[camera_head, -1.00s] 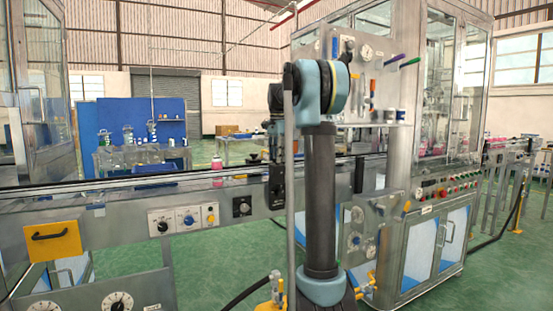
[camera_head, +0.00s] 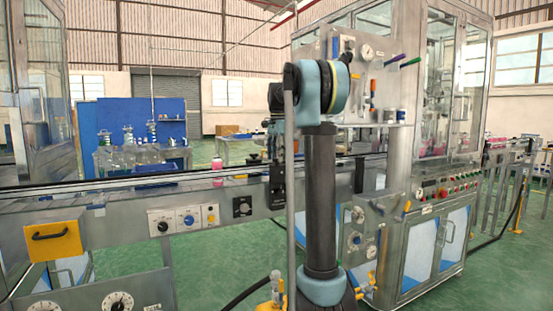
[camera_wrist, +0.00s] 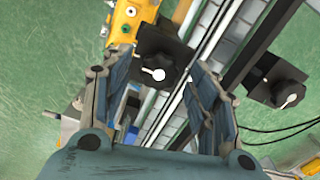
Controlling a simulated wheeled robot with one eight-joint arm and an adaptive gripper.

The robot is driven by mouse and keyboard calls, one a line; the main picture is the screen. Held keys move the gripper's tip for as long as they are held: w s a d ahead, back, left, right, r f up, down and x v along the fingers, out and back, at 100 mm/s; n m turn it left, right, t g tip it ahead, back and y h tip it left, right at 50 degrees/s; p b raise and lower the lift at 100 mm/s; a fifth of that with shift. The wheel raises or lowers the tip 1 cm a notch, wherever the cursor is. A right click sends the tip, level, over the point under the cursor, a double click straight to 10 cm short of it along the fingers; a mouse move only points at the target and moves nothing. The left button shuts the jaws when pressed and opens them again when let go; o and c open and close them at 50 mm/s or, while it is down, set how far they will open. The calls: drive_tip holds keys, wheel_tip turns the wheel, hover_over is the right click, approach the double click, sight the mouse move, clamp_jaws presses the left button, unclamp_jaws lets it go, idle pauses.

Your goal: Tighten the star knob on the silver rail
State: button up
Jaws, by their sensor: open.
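My gripper is open, with one blue-grey finger at each side of this knob. I cannot tell whether either finger touches it. The knob lies beside the silver rail (camera_wrist: 208,40), which runs diagonally through the view. In the head view, my arm hides most of the gripper and the knobs are not clear.
A yellow block (camera_wrist: 130,18) with a green button is close to the left finger. Dark cables (camera_wrist: 275,133) run at the right. In the head view, a pink bottle (camera_head: 217,179) stands on the conveyor (camera_head: 120,181), and a glass-walled machine (camera_head: 450,90) stands at the right.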

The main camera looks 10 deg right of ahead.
wheel_tip(320, 180, up, 12)
drive_tip(key=shift+f, duration=0.15)
idle(0.4)
drive_tip(key=s+f+n+t, duration=0.1)
drive_tip(key=s+f+n, duration=0.2)
drive_tip(key=s+f, duration=0.7)
drive_tip(key=s+f+n, duration=0.4)
drive_tip(key=s+f, duration=0.2)
drive_tip(key=s, duration=0.8)
drive_tip(key=s+f+n, duration=0.2)
drive_tip(key=s+f, duration=0.8)
drive_tip(key=f, duration=0.3)
drive_tip(key=s+f+n+t, duration=0.1)
drive_tip(key=s+f+n, duration=0.2)
drive_tip(key=s+f, duration=0.7)
wheel_tip(320, 180, down, 4)
drive_tip(key=shift+s+f+n, duration=0.1)
drive_tip(key=shift+s+n, duration=0.05)
drive_tip(key=shift+n, duration=0.15)
drive_tip(key=shift+w+f, duration=0.2)
drive_tip(key=shift+w, duration=0.3)
